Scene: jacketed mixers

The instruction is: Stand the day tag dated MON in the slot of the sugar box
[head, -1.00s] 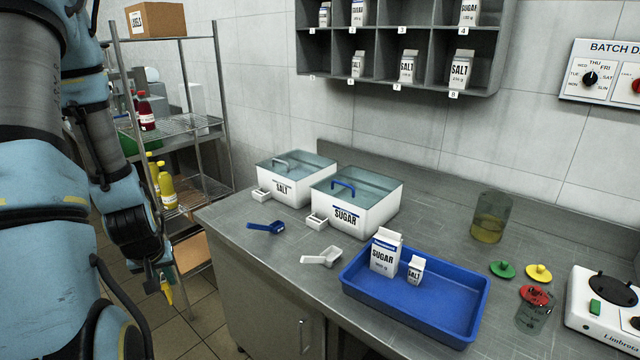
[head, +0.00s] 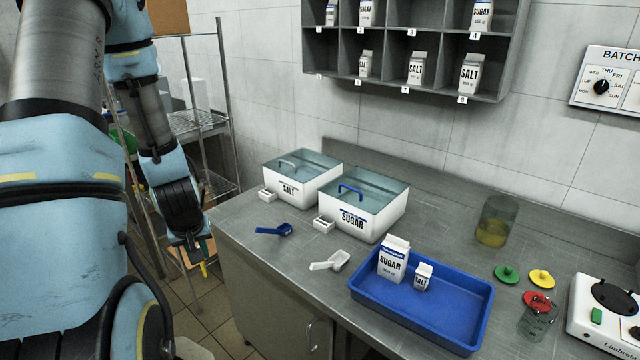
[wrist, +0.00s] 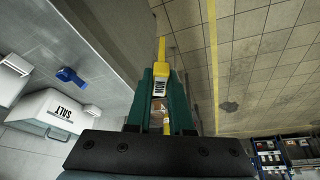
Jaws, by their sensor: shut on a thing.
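My gripper (wrist: 161,85) is shut on a yellow tag (wrist: 165,48) with a white label between the green fingers. The label's dark letters look like MON but are small and partly covered. In the head view my gripper (head: 197,250) hangs left of the counter, over the floor, with the yellow tag (head: 204,269) pointing down. The white sugar box (head: 360,219), with a clear lid and blue handle, stands on the counter. A small white slotted holder (head: 323,225) sits at its front left corner and looks empty.
The salt box (head: 290,190) with its own holder (head: 267,195) stands left of the sugar box, nearer my gripper. A blue scoop (head: 274,230), a white scoop (head: 330,261) and a blue tray (head: 425,308) with two cartons lie in front. A wire shelf (head: 197,124) stands behind my arm.

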